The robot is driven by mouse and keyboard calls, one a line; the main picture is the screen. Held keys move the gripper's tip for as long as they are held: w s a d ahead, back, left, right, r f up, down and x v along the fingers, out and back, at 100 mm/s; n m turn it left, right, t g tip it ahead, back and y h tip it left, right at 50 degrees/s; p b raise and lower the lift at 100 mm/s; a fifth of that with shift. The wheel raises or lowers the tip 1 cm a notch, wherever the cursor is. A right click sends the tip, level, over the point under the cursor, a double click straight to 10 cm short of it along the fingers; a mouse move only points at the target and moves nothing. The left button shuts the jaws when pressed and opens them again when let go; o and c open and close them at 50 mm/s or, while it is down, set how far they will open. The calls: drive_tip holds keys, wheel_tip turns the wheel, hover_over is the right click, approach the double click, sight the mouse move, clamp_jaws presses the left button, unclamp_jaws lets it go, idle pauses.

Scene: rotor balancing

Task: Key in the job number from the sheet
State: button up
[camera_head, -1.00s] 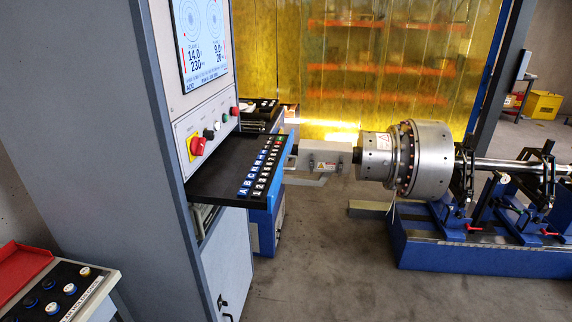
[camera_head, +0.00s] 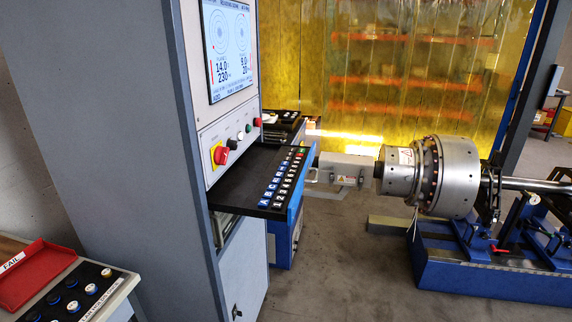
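The keypad (camera_head: 283,178) is a black shelf keyboard on the grey cabinet, with blue letter keys, a row of white number keys, and a red and a green key at the far end. Above it the screen (camera_head: 229,48) shows two round dials and the figures 14.0, 230, 9.0 and 20. The job sheet cannot be made out in this view. My gripper is not in view, so whether it is open or shut does not show.
A red and yellow switch (camera_head: 220,155) and several buttons sit above the keypad. A steel rotor (camera_head: 446,177) rests on a blue stand at the right. Grey floor lies between.

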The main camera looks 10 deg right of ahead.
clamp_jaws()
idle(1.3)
